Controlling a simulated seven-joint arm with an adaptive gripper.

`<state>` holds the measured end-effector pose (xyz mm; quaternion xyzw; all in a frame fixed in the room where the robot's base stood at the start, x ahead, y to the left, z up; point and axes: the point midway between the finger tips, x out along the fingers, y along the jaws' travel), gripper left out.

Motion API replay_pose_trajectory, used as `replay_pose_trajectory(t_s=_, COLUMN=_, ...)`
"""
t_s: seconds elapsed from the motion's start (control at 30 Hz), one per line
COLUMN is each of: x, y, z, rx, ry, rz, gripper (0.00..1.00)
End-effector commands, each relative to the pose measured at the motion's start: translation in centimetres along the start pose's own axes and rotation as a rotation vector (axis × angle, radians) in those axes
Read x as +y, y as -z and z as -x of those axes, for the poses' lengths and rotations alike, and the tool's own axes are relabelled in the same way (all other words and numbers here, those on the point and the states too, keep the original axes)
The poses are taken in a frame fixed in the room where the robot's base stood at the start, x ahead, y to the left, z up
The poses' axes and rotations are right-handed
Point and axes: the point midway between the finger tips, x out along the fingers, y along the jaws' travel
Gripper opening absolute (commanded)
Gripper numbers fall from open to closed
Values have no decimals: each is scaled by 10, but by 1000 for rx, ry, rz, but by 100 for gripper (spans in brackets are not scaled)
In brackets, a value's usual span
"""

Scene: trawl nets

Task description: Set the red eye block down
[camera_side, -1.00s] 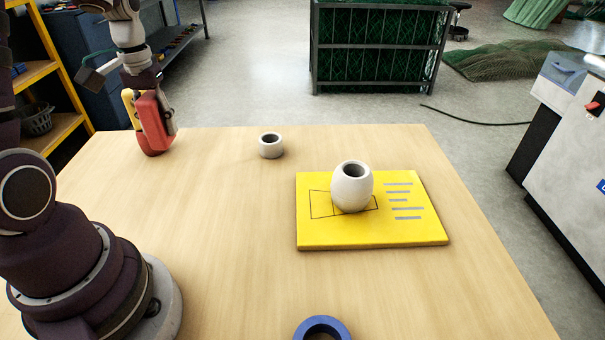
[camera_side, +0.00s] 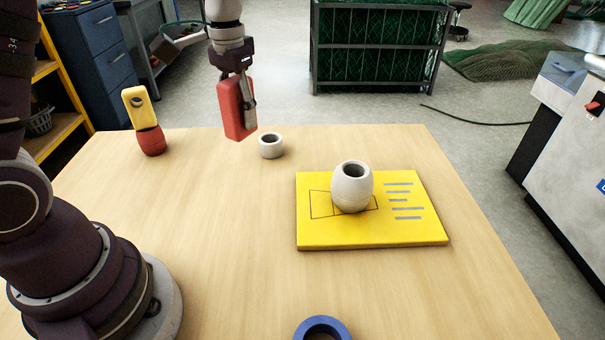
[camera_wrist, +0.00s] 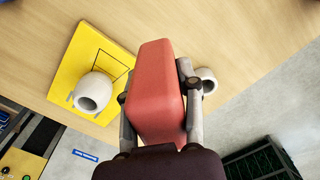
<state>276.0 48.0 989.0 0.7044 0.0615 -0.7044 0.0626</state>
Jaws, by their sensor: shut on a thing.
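The red eye block (camera_side: 235,109) is a red box-like piece. My gripper (camera_side: 245,100) is shut on it and holds it in the air over the far part of the table, just left of the small white ring. In the wrist view the red block (camera_wrist: 158,90) fills the middle between the two fingers (camera_wrist: 158,97), and nothing shows beneath it. The yellow piece with a round hole (camera_side: 139,108) stands on a rounded red base (camera_side: 151,141) at the far left of the table, apart from my gripper.
A yellow board (camera_side: 420,228) with printed lines lies at the right, with a white hollow float (camera_side: 351,188) on it. A small white ring (camera_side: 271,147) stands behind, and a blue ring (camera_side: 322,327) lies at the front edge. The middle and left of the table (camera_side: 220,220) are clear.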

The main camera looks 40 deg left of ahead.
Motion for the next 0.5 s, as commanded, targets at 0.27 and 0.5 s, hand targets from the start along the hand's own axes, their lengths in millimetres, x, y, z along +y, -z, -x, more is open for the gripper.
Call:
replay_pose_trajectory(t_s=0.27, x=-125, y=-52, z=-29, rx=-2, ry=-2, rz=506, gripper=0)
replay_pose_trajectory(t_s=0.5, x=-176, y=-107, z=-46, rx=1, ry=1, rz=794, gripper=0)
